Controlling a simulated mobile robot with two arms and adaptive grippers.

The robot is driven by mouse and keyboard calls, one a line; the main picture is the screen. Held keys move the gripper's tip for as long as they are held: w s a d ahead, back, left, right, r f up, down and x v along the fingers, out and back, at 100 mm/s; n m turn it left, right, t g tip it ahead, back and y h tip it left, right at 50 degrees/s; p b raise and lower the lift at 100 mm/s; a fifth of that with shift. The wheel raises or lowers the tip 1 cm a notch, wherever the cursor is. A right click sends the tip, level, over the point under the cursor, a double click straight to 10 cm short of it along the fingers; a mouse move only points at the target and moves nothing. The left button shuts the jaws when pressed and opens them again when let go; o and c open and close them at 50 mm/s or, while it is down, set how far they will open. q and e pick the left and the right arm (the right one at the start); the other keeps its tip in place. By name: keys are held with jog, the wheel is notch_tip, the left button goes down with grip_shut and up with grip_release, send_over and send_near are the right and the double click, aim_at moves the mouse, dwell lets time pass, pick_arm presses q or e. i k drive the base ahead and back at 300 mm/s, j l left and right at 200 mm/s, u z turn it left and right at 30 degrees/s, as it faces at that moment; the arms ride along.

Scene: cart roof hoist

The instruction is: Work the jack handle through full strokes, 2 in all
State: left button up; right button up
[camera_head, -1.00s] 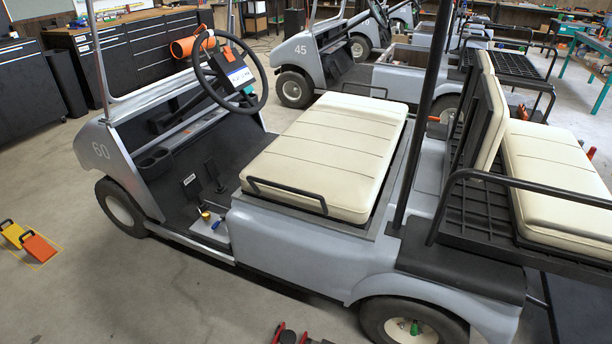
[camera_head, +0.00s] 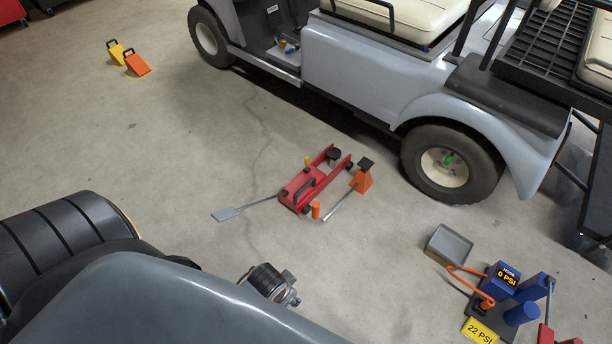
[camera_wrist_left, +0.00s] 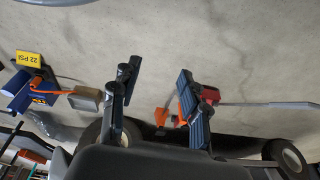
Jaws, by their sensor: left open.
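A red floor jack (camera_head: 303,190) with a round black saddle stands on the floor beside the cart, short of its near rear wheel. A thin grey bar with a flat end (camera_head: 245,208) reaches left from the jack's rear; I cannot tell whether it is the jack handle. In the left wrist view the jack (camera_wrist_left: 210,95) is partly hidden behind a finger, and a long grey bar (camera_wrist_left: 270,104) runs right from it. My left gripper (camera_wrist_left: 157,88) is open, with nothing between its fingers; the jack lies beyond it, apart. My right gripper is not in view.
The cart's rear wheel (camera_head: 447,163) and an orange jack stand (camera_head: 363,178) are close to the jack. A grey tray (camera_head: 448,246) and a blue inflator reading 0 PSI (camera_head: 505,277) stand lower right. Two wheel chocks (camera_head: 137,66) lie upper left.

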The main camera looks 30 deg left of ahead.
aim_at(228, 213)
jog(key=u, duration=1.6)
jog(key=k+j, duration=0.05)
